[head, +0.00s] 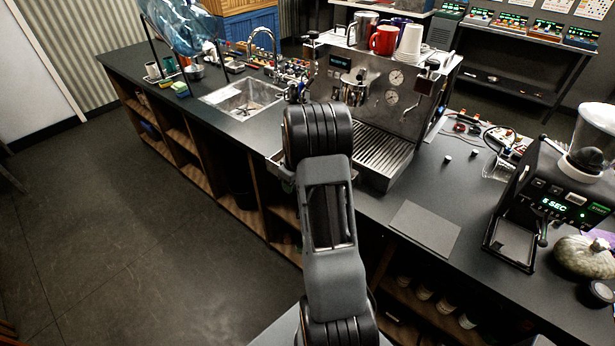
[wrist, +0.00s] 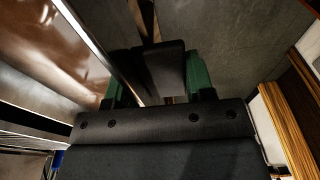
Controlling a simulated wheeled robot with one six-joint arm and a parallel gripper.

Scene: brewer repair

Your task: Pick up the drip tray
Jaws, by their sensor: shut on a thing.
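The drip tray (head: 382,152) shows in the head view as a slatted metal grille at the front foot of the espresso machine (head: 385,95). Its left part is hidden behind my arm. In the head view my gripper is hidden by the arm. In the wrist view my gripper (wrist: 160,88), with green pads on its fingers, is shut on a thin metal edge (wrist: 112,60) that runs up to the left, seemingly the tray's. A shiny brown reflecting surface lies left of that edge. The exact grip is dark and partly hidden.
A grinder (head: 555,195) stands on the counter at the right. A flat grey mat (head: 425,228) lies in front of the machine. Cups, including a red mug (head: 383,40), stand on top of the machine. A sink (head: 243,98) is to the left. The floor (head: 130,220) at left is clear.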

